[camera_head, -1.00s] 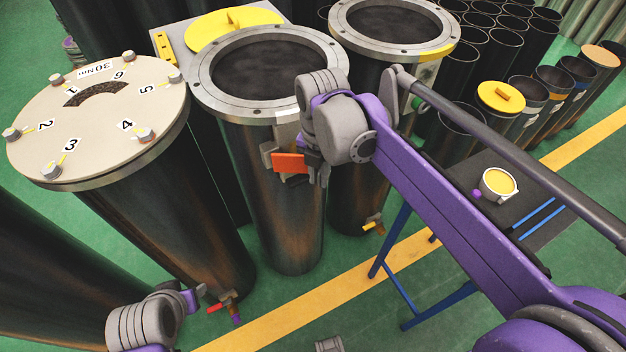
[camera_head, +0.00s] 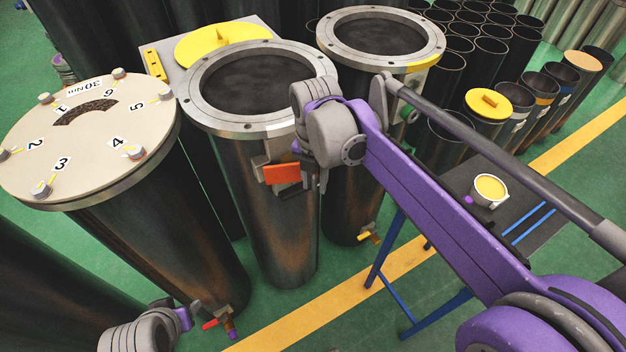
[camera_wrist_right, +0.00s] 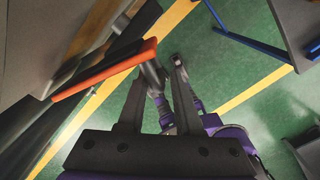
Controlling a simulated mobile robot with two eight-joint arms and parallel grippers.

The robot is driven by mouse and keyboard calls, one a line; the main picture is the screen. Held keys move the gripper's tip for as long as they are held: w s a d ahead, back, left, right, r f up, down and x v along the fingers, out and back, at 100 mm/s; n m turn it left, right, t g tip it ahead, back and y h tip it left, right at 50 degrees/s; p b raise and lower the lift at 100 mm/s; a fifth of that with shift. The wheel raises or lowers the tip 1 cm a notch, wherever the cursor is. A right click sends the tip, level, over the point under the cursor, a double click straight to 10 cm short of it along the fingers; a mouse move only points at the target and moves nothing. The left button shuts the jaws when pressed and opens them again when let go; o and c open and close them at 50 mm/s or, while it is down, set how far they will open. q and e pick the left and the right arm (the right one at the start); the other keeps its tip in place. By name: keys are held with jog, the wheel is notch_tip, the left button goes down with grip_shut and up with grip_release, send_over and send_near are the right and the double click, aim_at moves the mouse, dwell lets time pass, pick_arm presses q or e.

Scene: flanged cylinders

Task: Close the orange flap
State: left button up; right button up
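The orange flap (camera_head: 281,173) sits on a grey bracket at the upper side of the middle flanged cylinder (camera_head: 272,215). In the right wrist view the flap (camera_wrist_right: 105,70) is a long orange edge to the left of the fingers. My right gripper (camera_head: 316,180) is beside the flap's right end in the head view. In the wrist view its fingers (camera_wrist_right: 165,66) are apart with nothing between them; I cannot tell whether one touches the flap. My left gripper (camera_head: 190,315) is low at the left, near a red-handled valve (camera_head: 210,324); its fingers are too small to judge.
A cylinder with a numbered beige lid (camera_head: 90,140) stands at the left, and another open flanged cylinder (camera_head: 345,200) behind at the right. A blue-legged table (camera_head: 535,215) bears a yellow-topped cup (camera_head: 489,189). Green floor in front is clear.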

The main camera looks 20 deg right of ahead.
jog(key=shift+o, duration=0.5)
jog(key=shift+r, duration=0.3)
notch_tip(320, 180, up, 10)
jog(key=shift+r+p, duration=0.15)
jog(key=shift+p, duration=0.25)
